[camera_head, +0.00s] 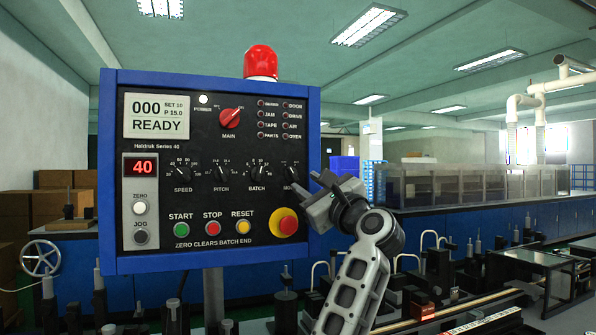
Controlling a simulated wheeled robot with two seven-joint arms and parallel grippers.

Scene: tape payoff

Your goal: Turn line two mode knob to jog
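A blue-framed control panel (109,215) with a black face fills the left and middle of the view. Its row of black knobs shows speed, pitch and batch. That knob's setting marks are too small to read. The gripper is at the panel's right edge, just below and right of this knob.
A red main switch (230,118), a JOG button (141,237), green start (181,230), red stop (213,228) and yellow reset buttons (244,227) share the panel. Machinery stands at lower right.

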